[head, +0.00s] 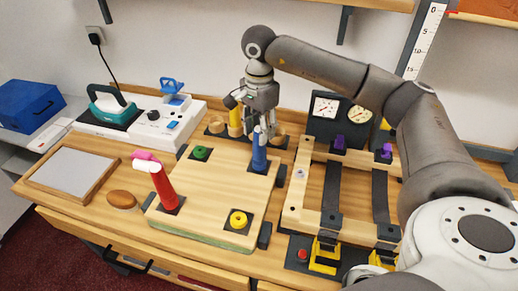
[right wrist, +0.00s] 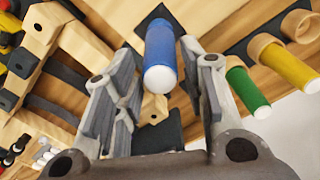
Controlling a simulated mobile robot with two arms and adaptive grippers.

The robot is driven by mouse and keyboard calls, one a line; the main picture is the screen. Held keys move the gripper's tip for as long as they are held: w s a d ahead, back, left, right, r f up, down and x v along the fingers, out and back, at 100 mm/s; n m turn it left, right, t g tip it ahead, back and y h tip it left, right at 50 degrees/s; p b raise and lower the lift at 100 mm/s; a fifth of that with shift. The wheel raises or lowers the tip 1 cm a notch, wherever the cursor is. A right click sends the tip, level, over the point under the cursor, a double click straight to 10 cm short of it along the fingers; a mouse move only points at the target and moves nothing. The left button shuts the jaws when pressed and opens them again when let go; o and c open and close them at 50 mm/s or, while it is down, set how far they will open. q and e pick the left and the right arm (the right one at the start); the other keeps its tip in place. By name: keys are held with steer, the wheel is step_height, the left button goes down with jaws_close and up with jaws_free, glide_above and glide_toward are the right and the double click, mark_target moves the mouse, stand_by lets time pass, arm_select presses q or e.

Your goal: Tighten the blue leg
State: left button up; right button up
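The blue leg (head: 259,157) stands upright on a dark square plate at the far right corner of the light wooden board (head: 205,190). My right gripper (head: 261,128) is above it, pointing down, with the leg's upper end between its fingers. In the right wrist view the blue leg (right wrist: 162,45) with its white tip shows between the two spread fingers, with gaps on both sides. The right gripper (right wrist: 160,95) is open and holds nothing. My left gripper is not in view.
Green (head: 200,152) and yellow (head: 239,219) round sockets sit on the board. Green (right wrist: 248,92) and yellow (right wrist: 290,68) legs stand in a rack behind. A wooden frame (head: 297,180) stands right.

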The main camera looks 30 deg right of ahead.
steer(key=n+b, duration=0.1)
steer(key=n, duration=0.3)
steer(key=shift+n, duration=0.4)
steer(key=n+b, duration=0.1)
steer(key=n, duration=0.5)
steer(key=shift+n, duration=0.3)
steer(key=c, duration=0.8)
steer(key=m, duration=0.7)
steer(key=shift+m, duration=0.4)
steer(key=m, duration=0.7)
